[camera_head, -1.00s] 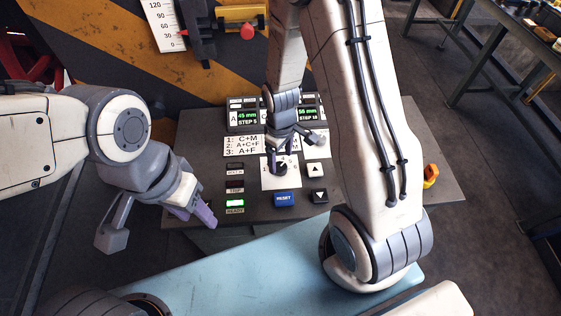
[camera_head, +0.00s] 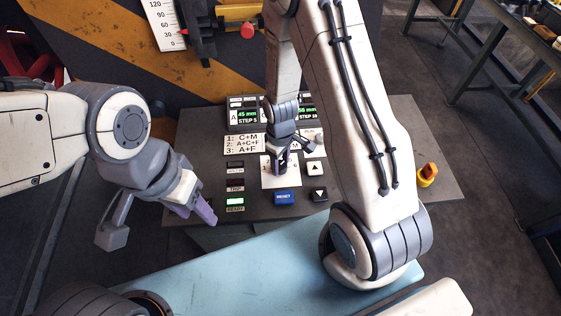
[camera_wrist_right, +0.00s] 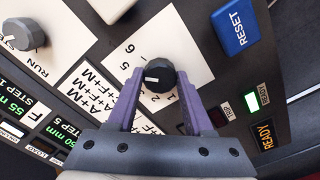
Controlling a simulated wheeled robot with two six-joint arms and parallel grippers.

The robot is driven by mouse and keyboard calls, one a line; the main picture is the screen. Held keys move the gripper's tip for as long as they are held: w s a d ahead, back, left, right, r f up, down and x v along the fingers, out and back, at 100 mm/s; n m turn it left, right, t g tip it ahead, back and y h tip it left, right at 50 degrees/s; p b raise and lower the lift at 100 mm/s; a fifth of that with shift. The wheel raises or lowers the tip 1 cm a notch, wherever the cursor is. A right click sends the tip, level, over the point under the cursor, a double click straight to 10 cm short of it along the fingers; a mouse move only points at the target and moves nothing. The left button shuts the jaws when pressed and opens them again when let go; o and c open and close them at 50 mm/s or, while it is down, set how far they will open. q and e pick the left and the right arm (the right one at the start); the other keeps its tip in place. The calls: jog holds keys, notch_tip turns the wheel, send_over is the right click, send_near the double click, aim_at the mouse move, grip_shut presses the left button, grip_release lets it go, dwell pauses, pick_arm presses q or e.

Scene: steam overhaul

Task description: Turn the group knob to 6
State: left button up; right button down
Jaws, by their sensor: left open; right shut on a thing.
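The group knob (camera_wrist_right: 158,74) is a black round knob on a white plate (camera_wrist_right: 193,55) printed with the numbers 1 to 6. In the right wrist view my right gripper (camera_wrist_right: 158,86) is shut on it, with a purple finger on each side. A small pale mark shows on the knob's face, but I cannot tell which number it points to. In the head view my right gripper (camera_head: 281,162) covers most of the knob. My left gripper (camera_head: 158,224) is open and empty, left of the panel's front edge.
The grey panel (camera_head: 395,130) carries a blue RESET button (camera_head: 284,197), up (camera_head: 315,168) and down (camera_head: 318,195) arrow buttons and a lit green READY lamp (camera_head: 235,202). A grey RUN/STEP knob (camera_wrist_right: 27,34) sits nearby. An orange-red knob (camera_head: 427,175) stands at the right.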

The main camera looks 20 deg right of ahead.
aim_at(280, 165)
jog(key=shift+m, duration=0.3)
jog(key=shift+m+b, duration=0.35)
jog(key=shift+m, duration=2.35)
jog(key=shift+c, duration=1.5)
grip_release()
notch_tip(280, 165, up, 10)
jog(key=b, duration=0.1)
jog(key=shift+r, duration=0.25)
